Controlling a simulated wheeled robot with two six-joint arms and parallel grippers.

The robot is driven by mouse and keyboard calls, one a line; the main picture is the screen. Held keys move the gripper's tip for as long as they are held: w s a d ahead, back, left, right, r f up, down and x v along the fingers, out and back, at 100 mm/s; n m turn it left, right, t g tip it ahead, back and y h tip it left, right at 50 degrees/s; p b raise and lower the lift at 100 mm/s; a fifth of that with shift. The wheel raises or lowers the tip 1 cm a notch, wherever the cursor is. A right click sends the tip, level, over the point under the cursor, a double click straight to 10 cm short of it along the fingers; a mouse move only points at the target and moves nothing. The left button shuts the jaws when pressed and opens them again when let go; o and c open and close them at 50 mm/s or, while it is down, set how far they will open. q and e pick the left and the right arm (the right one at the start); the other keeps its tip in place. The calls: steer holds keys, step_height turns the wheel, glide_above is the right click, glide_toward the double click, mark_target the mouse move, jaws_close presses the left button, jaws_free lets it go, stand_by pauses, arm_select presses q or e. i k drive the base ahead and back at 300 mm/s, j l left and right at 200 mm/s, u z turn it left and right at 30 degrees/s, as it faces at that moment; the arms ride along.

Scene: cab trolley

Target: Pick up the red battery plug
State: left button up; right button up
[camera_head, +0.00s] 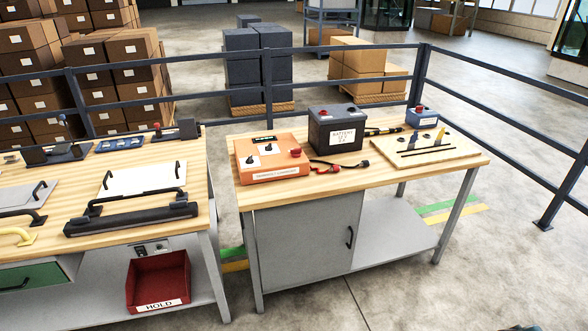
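A small red plug (328,170) lies on the right wooden workbench (400,178), in front of the black battery (335,130) and just right of the orange charger box (270,157). A black cable (345,164) runs beside it to a dark connector end with a little red (364,163); which end is the battery plug is too small to tell for sure. The battery has a white label and a red terminal on top.
A blue box with a red button (421,117) and a wooden board with dark bars (425,147) are on the bench's right. The left bench (190,230) holds a black handled bar (130,215). A railing (480,85) runs behind. Floor at right is clear.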

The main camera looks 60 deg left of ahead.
mark_target(336, 168)
steer(key=u, duration=1.75)
